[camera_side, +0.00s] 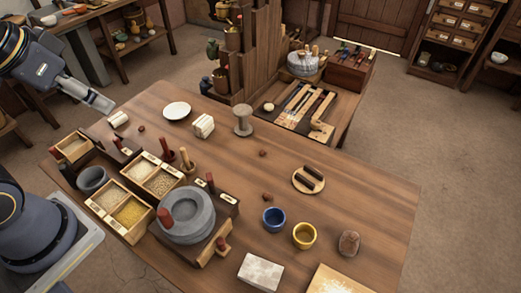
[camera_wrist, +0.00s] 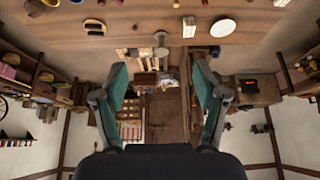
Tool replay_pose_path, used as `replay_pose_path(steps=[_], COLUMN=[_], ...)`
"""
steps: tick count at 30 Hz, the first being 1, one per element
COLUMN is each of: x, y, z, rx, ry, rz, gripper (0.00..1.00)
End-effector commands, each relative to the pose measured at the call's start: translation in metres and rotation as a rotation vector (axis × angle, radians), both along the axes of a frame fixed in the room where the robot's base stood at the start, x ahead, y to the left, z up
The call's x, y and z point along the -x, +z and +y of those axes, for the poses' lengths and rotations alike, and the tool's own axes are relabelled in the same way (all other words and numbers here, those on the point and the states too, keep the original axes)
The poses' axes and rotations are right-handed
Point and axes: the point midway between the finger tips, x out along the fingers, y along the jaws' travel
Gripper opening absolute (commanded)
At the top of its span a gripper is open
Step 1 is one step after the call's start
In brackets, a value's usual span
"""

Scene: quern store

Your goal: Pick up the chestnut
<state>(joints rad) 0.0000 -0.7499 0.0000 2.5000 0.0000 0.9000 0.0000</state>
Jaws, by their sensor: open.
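Small brown lumps that look like chestnuts lie on the wooden table in the side view. One (camera_side: 141,127) is near the left end, one (camera_side: 262,153) is near the middle, and another (camera_side: 267,197) is above the blue cup. I cannot tell from their size which is the chestnut. My gripper (camera_side: 101,102) is at the upper left, raised by the table's left end and apart from all of them. In the wrist view my gripper (camera_wrist: 159,72) is open, its two green fingers wide apart with nothing between them.
A stone quern (camera_side: 187,216) and grain boxes (camera_side: 110,196) crowd the near left side. A white plate (camera_side: 177,110), pale block (camera_side: 203,126) and spool (camera_side: 243,120) stand along the far side. A blue cup (camera_side: 274,219) and yellow cup (camera_side: 304,236) stand nearer.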

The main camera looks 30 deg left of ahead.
Motion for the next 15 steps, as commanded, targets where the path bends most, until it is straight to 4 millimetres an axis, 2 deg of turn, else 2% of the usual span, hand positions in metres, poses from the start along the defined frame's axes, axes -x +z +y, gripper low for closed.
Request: replay_pose_path(steps=[3, 11, 15], x=[0.0000, 0.0000, -0.0017], y=[0.0000, 0.0000, 0.0021], z=[0.0000, 0.0000, -0.0002], rx=[0.000, 0.003, 0.049], ry=[0.000, 0.005, 0.089], rz=[0.000, 0.000, -0.009], gripper=[0.59, 0.59, 0.59])
